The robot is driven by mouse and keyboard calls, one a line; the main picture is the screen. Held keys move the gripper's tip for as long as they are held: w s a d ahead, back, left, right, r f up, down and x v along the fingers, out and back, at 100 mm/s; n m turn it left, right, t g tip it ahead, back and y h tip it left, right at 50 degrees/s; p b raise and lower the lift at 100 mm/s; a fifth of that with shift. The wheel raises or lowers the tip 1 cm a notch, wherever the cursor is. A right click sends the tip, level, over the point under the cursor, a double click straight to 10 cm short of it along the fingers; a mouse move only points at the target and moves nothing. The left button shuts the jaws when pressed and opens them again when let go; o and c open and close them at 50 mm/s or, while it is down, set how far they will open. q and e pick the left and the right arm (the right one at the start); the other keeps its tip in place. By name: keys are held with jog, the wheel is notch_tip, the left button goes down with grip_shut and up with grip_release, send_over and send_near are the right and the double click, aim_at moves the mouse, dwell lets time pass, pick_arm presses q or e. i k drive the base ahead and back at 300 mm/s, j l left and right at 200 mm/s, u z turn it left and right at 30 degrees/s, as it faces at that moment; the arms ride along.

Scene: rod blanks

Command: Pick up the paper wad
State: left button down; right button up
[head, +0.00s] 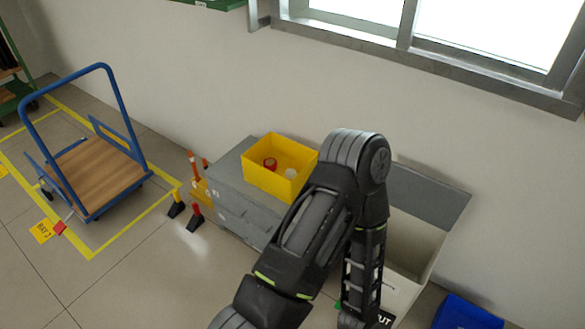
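A small whitish lump (291,173), which looks like the paper wad, lies inside the yellow open box (262,183). A small red thing (270,163) lies in the same box to its left. The box stands on a grey cabinet (225,168) against the wall. One of my arms rises from the bottom of the head view, bends in front of the box's right side and runs down to the bottom edge. I cannot make out gripper fingers on it, and no other arm shows.
Right of my arm stands a pale bin (418,238) with a raised grey lid (428,194), partly hidden. A blue container (466,314) is at the lower right. A blue-framed trolley (98,172) stands left. Black-footed orange and yellow items stand beside the cabinet. Floor at lower left is clear.

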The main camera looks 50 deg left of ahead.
aim_at(291, 173)
jog(key=u, duration=1.75)
jog(key=i+j+z, duration=0.1)
jog(key=z, duration=1.05)
jog(key=j+z, duration=0.45)
jog(key=j, duration=0.15)
jog(key=j+z, duration=0.45)
jog(key=j, duration=0.15)
jog(key=k+j+z, duration=0.15)
jog(key=j+z, duration=0.25)
jog(key=j, duration=0.2)
jog(key=k+j, duration=0.1)
jog(key=j, duration=0.25)
jog(key=k+j, duration=0.1)
jog(key=j, duration=0.3)
jog(key=k+j, duration=0.1)
jog(key=j, duration=0.25)
jog(key=k+j+z, duration=0.1)
jog(key=j, duration=0.25)
